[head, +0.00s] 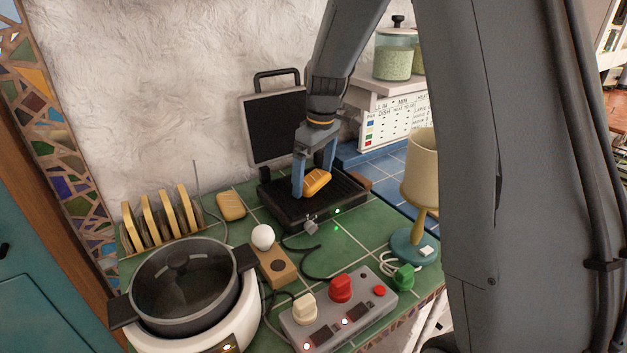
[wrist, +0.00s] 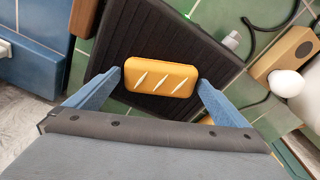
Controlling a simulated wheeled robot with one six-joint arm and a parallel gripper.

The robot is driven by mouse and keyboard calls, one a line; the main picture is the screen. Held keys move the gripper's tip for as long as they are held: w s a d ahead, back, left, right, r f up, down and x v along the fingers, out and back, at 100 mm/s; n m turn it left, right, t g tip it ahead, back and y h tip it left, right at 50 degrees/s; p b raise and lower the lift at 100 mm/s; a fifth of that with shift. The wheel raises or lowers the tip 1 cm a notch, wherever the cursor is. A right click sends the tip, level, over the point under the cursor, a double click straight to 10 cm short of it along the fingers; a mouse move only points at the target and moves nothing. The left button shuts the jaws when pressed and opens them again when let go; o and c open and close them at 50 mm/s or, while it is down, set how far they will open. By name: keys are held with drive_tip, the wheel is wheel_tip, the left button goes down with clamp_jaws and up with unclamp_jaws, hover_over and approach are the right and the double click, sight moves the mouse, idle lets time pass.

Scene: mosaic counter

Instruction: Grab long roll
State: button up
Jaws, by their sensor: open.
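The long roll (head: 316,181) is golden brown with pale slashes on top. It lies on the black ribbed lower plate of the open grill (head: 345,205). My gripper (head: 314,185) is open and low over the grill, with its blue fingers at the roll. In the wrist view the roll (wrist: 158,77) lies between and slightly beyond the two fingertips (wrist: 158,82), one near each end. The grill's lower plate (wrist: 190,30) shows around it. Whether the fingers touch the roll I cannot tell.
A second bread piece (head: 231,206) lies on the green tiles left of the grill. A toast rack (head: 160,220), a lidded pot (head: 185,285), a knobbed control box (head: 340,310) and a lamp (head: 420,185) stand around. The grill's raised lid (head: 275,125) is behind my gripper.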

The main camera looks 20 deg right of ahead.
drive_tip(key=c, duration=0.4)
drive_tip(key=shift+c, duration=0.2)
